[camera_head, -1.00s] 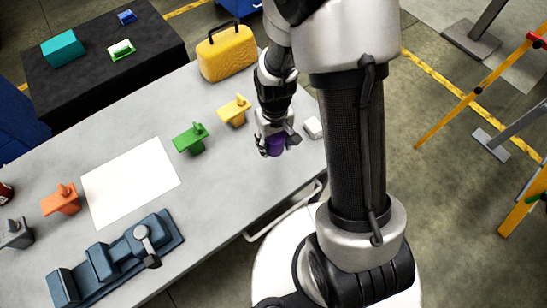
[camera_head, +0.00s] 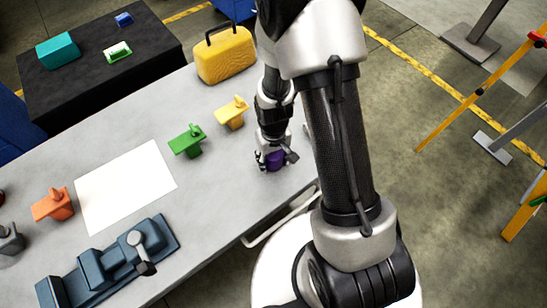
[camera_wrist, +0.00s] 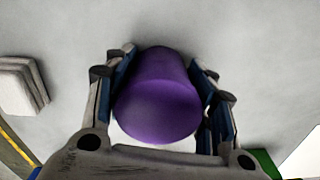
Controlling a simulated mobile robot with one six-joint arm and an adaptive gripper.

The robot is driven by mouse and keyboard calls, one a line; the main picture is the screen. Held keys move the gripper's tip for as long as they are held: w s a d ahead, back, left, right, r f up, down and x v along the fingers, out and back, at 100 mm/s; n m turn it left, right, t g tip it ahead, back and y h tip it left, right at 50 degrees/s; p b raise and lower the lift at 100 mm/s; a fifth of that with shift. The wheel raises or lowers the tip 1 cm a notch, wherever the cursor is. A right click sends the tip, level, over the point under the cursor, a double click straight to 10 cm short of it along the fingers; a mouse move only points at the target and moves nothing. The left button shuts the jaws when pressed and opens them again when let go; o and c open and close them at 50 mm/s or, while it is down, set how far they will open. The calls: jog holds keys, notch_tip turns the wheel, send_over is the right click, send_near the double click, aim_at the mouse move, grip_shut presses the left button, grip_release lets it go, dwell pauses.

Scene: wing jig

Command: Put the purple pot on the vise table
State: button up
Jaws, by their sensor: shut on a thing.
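The purple pot (camera_head: 275,161) is between the fingers of my gripper (camera_head: 274,162), over the right end of the grey table (camera_head: 215,200) that bears a blue vise (camera_head: 118,262). In the wrist view, my gripper (camera_wrist: 160,105) is shut on the sides of the purple pot (camera_wrist: 158,98), with a finger on each side. The grey tabletop lies behind the pot there. I cannot tell whether the pot touches the table or is held a little above it.
A green clamp (camera_head: 187,140), a yellow clamp (camera_head: 232,112) and a yellow case (camera_head: 225,56) stand along the far side. A white sheet (camera_head: 125,187) and an orange clamp (camera_head: 54,205) lie left. A pale block (camera_wrist: 18,86) is near the gripper. Bare tabletop surrounds the pot.

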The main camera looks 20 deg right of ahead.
jog(key=o, duration=1.1)
jog(key=shift+f, duration=0.1)
jog(key=shift+o, duration=0.2)
notch_tip(320, 180, up, 12)
jog(key=p, duration=0.4)
notch_tip(320, 180, up, 9)
jog(key=t, duration=0.1)
jog(key=s+r+t, duration=0.3)
jog(key=s+r, duration=1.2)
jog(key=r, duration=0.2)
jog(key=shift+a+m+t+p, duration=0.2)
jog(key=shift+m+t+p, duration=0.1)
